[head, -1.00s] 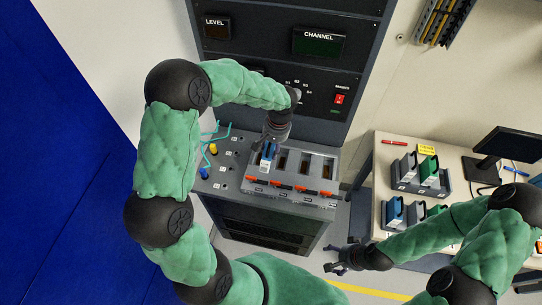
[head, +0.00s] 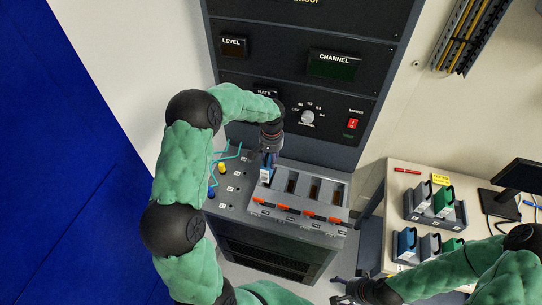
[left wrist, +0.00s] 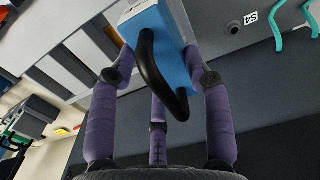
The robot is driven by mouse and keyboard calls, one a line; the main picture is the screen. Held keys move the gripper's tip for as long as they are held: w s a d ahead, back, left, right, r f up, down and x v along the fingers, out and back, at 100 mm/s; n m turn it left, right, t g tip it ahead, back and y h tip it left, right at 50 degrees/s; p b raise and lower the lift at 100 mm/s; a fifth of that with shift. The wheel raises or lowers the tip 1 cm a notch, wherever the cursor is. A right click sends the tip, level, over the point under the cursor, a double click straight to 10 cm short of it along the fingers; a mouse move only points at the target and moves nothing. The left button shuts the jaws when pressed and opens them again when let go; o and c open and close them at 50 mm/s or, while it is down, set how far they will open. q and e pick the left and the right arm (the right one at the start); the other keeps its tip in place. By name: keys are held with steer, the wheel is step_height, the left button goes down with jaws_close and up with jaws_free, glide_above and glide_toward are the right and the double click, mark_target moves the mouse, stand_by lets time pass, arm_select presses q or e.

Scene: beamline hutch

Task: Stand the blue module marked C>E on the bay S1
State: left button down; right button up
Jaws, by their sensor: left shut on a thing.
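The blue module (head: 267,173) is at the leftmost bay of the grey bay block (head: 300,222), upright or nearly so. I cannot tell whether it is seated or just above. My left gripper (head: 269,157) is shut on it from above. In the left wrist view the blue module (left wrist: 160,45) with its black handle (left wrist: 155,80) sits between the purple fingers. Its C>E mark and the bay labels are not readable. The other bays (head: 314,188) look empty. My right gripper (head: 342,289) is empty and looks open, low beside the side table.
Orange-red levers (head: 308,214) line the block's front. Teal cables with yellow and blue plugs (head: 222,168) lie to its left. The rack panel (head: 300,115) rises behind. The side table at right bears racks of modules (head: 435,212) and a monitor (head: 518,178).

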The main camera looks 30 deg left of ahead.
arm_select(q)
steer(key=shift+f+b, duration=1.05)
steer(key=shift+f, duration=1.2)
steer(key=shift+f+b, duration=0.45)
steer(key=shift+f, duration=0.05)
steer(key=shift+c, duration=2.4)
jaws_free()
step_height(320, 180, up, 12)
steer(key=shift+d, duration=0.1)
